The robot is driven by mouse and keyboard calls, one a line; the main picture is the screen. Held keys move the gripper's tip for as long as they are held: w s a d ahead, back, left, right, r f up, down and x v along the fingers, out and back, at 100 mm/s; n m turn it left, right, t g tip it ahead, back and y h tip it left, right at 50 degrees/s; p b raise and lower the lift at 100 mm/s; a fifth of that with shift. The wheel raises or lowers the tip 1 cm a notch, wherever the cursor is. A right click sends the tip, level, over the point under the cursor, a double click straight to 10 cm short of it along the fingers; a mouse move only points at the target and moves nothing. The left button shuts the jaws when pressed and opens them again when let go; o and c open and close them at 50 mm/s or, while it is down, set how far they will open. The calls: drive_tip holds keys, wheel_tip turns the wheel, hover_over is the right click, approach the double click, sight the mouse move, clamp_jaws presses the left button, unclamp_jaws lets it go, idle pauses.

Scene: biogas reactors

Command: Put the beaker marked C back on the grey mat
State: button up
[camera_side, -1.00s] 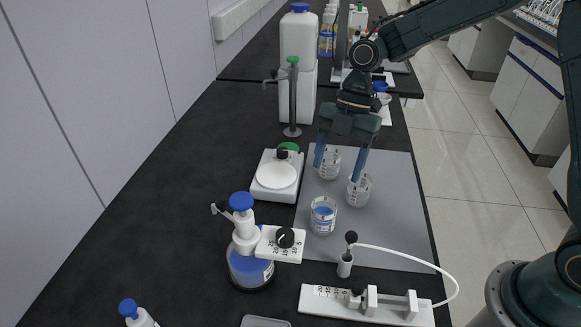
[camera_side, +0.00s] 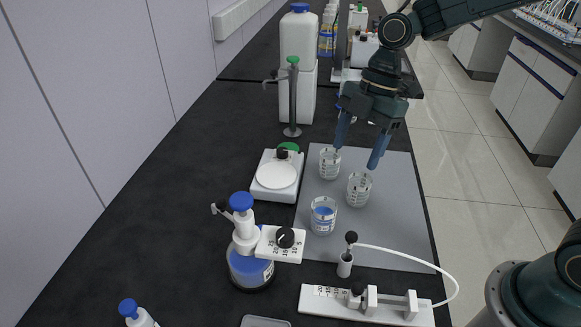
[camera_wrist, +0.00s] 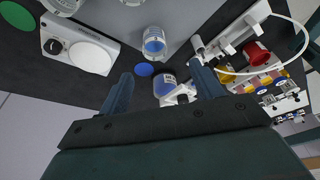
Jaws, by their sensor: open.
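Three clear beakers stand upright on the grey mat (camera_side: 395,225). One is at the back left (camera_side: 330,163), one at the middle right (camera_side: 359,190), and one with blue liquid at the front (camera_side: 323,216). Their letters are too small to read, so I cannot tell which is C. My gripper (camera_side: 358,152) is open and empty, with its fingertips above the two rear beakers. In the wrist view, my gripper (camera_wrist: 161,72) has nothing between its fingers; the blue-liquid beaker (camera_wrist: 154,43) is beyond the tips, and the other two are cut off at the top edge.
A white balance (camera_side: 276,175) is left of the mat. A blue-capped dispenser bottle (camera_side: 248,255) stands at the front left. A small holder (camera_side: 345,264) with a white tube, and a white device (camera_side: 365,305), are at the mat's front. White containers (camera_side: 298,50) stand behind.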

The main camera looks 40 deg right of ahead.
drive_tip(key=s+d+r+m+t+h, duration=0.1)
drive_tip(key=s+d+r+m+t, duration=0.1)
drive_tip(key=s+m, duration=0.4)
drive_tip(key=s+d+r+m+t+h, duration=0.1)
drive_tip(key=s+d+r+m+t, duration=0.1)
drive_tip(key=s+m, duration=0.4)
drive_tip(key=s+d+r+m+t+h, duration=0.1)
drive_tip(key=s+d+r+m, duration=0.3)
drive_tip(key=s, duration=0.4)
drive_tip(key=shift+d+r+m+t+h, duration=0.3)
drive_tip(key=shift+d+m+t, duration=0.3)
drive_tip(key=shift+m, duration=0.8)
drive_tip(key=shift+w, duration=0.1)
